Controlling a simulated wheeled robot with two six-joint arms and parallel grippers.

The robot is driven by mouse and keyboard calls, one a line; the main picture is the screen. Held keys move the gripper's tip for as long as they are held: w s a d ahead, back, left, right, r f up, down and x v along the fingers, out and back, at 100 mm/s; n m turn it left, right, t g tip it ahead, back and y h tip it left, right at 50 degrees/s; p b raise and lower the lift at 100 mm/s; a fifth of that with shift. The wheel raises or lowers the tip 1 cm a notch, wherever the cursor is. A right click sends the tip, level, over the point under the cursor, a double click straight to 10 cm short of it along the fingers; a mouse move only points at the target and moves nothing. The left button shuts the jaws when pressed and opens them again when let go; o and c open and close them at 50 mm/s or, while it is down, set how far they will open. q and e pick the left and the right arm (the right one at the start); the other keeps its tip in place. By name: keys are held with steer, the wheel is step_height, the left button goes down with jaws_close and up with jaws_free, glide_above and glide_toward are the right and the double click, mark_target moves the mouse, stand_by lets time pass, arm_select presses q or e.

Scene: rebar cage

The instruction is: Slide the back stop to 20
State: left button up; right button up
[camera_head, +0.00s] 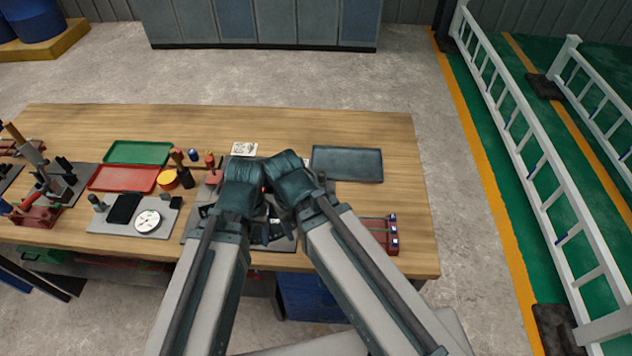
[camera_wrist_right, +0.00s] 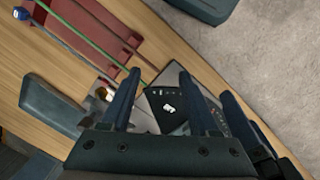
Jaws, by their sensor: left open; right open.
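A grey base plate (camera_head: 190,230) lies at the front middle of the bench, mostly covered by my two arms. My left gripper (camera_head: 262,232) is open and low over this plate, with only its dark fingers partly showing. My right gripper (camera_wrist_right: 160,78) is open in the right wrist view, its dark blue fingers spread with nothing held between them. Beyond and between the fingers lies a dark plate (camera_wrist_right: 160,112) with a small white label and a row of small pale marks. I cannot clearly make out the back stop or read its scale.
A red rack (camera_head: 378,236) stands right of my arms. An empty dark tray (camera_head: 347,163) lies behind it. Green (camera_head: 138,152) and red (camera_head: 122,178) trays, a dial and handled tools are to the left.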

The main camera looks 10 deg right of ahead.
steer(key=w+d+r+m+p, duration=0.25)
steer(key=w+r+p, duration=0.35)
steer(key=w, duration=0.5)
steer(key=m+y+p, duration=0.1)
steer(key=m+p, duration=0.1)
steer(key=p, duration=0.2)
glide_toward(322, 173)
steer(key=shift+n, duration=0.25)
step_height(322, 173, down, 10)
steer(key=b, duration=1.4)
steer(key=shift+s+d+r, duration=0.1)
steer(key=shift+s+r, duration=0.1)
steer(key=shift+c, duration=0.3)
jaws_close()
